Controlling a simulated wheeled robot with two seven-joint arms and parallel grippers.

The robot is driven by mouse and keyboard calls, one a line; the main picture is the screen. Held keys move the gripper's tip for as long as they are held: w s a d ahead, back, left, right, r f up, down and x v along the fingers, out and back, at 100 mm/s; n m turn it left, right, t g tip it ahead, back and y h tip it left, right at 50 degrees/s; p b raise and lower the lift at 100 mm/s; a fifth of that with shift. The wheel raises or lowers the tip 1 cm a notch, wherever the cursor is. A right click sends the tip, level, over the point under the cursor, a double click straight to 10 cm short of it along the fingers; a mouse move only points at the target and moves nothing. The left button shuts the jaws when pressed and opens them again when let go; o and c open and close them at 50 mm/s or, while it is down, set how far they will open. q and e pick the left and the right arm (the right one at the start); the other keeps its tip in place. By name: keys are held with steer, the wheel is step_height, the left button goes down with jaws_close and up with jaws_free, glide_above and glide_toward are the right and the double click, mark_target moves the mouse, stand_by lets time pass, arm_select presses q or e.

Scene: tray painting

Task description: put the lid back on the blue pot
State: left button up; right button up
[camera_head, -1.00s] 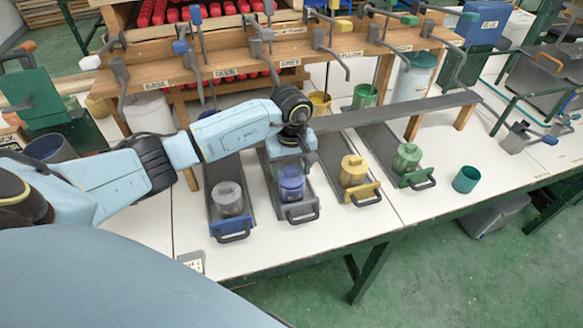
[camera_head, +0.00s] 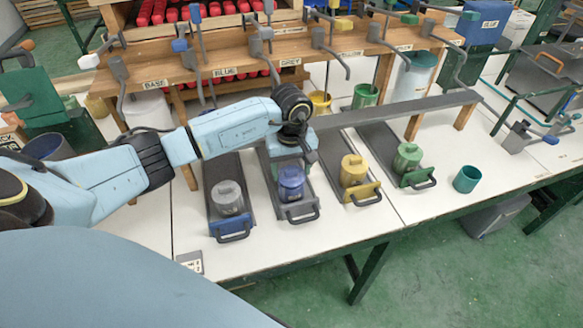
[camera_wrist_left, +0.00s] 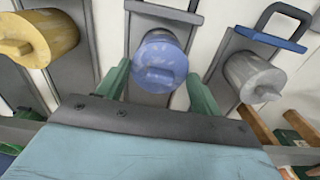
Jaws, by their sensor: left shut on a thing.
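The blue pot (camera_head: 291,186) stands on its grey slide in the row of pots, second from the left. Its blue lid (camera_wrist_left: 160,60) with a knob shows in the left wrist view, over the pot's mouth. I cannot tell whether it is fully seated. My left gripper (camera_head: 297,158) reaches down from above, directly over the blue pot. My wrist hides part of the lid's far side in the head view. My right gripper is not in view.
A grey pot (camera_head: 228,197) stands to the left, and a yellow pot (camera_head: 353,170) and a green pot (camera_head: 407,158) to the right, all lidded. An open teal cup (camera_head: 467,179) stands further right. The wooden rack (camera_head: 180,72) with levers rises behind.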

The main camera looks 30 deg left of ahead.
arm_select(q)
steer(key=shift+f+b, duration=0.2)
steer(key=shift+b, duration=0.3)
stand_by(0.9)
stand_by(0.4)
steer(key=o, duration=1.2)
steer(key=shift+o, duration=0.2)
steer(key=shift+r, duration=0.1)
steer(key=shift+r+p, duration=2.1)
steer(key=shift+r, duration=1.35)
steer(key=shift+c, duration=0.4)
jaws_close()
